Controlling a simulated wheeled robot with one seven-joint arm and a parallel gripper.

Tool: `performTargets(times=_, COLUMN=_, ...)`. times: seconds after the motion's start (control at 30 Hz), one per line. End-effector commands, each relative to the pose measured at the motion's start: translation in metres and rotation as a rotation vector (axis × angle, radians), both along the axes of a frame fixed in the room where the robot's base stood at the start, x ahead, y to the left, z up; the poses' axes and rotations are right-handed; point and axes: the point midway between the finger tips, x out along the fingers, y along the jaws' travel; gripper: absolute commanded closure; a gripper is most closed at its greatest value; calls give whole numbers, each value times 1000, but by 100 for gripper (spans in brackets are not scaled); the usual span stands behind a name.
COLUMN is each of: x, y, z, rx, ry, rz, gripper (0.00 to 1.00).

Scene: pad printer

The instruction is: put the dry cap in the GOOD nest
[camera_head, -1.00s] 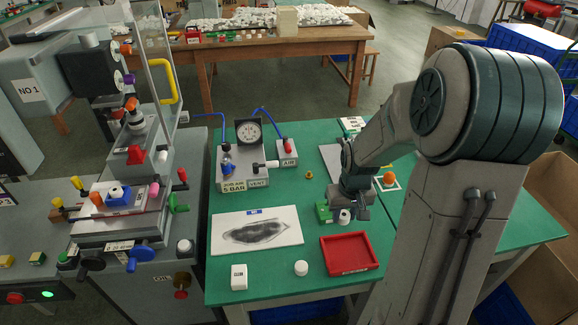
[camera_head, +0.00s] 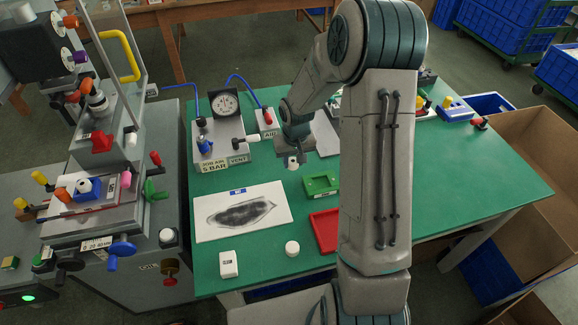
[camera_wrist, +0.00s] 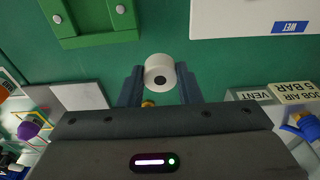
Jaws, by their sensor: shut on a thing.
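My gripper (camera_head: 292,155) is shut on a white cap (camera_head: 293,164), holding it above the green table. In the wrist view the cap (camera_wrist: 159,71) sits between the two fingertips (camera_wrist: 159,84), with a dark round spot on its face. A green nest (camera_head: 320,188) lies on the table to the right of and nearer than my gripper in the head view. Its edge shows at the upper left in the wrist view (camera_wrist: 88,41). No GOOD lettering is readable on it. A second white cap (camera_head: 292,248) stands on the table, apart from my gripper.
A white sheet (camera_head: 280,217) with a dark smear and a blue WET label lies left of the nest. A red tray (camera_head: 325,240) is partly hidden by my arm. The gauge unit (camera_head: 215,140) stands behind the sheet. A white block (camera_head: 228,265) sits near the front edge.

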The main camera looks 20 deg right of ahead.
Motion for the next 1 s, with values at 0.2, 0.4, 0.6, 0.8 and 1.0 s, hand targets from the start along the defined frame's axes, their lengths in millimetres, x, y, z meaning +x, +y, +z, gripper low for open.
performTargets(times=0.2, x=13, y=9, z=-10, rx=0, ry=-1, rz=1, gripper=90)
performTargets(times=0.4, x=12, y=10, z=-30, rx=0, ry=3, rz=3, gripper=90)
performTargets(times=0.6, x=13, y=10, z=-49, rx=0, ry=0, rz=3, gripper=90)
performTargets(times=0.8, x=13, y=10, z=-49, rx=0, ry=-1, rz=3, gripper=90)
performTargets(times=1.0, x=13, y=10, z=-52, rx=0, ry=-1, rz=2, gripper=52)
